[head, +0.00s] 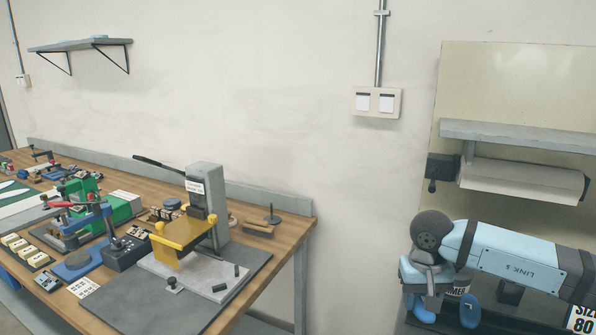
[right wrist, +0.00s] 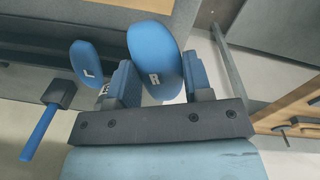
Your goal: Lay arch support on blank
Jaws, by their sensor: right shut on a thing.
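My right gripper (right wrist: 158,88) is shut on a blue rounded piece marked R (right wrist: 155,62), an arch support by its look, with one finger on each side of it. A second blue piece, marked L (right wrist: 87,64), lies outside the fingers, left of the held one in the right wrist view. In the head view my right gripper (head: 430,298) points down at the lower right. Blue pieces show below and beside it there, but I cannot tell which is which. I cannot make out a blank. My left gripper is not in view.
A wooden bench (head: 290,232) at the left carries a press with a yellow part (head: 183,236), a grey mat (head: 245,285) and several small tools. A paper roll (head: 522,183) hangs under a shelf above my right arm. A blue-handled thing (right wrist: 40,132) shows in the wrist view.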

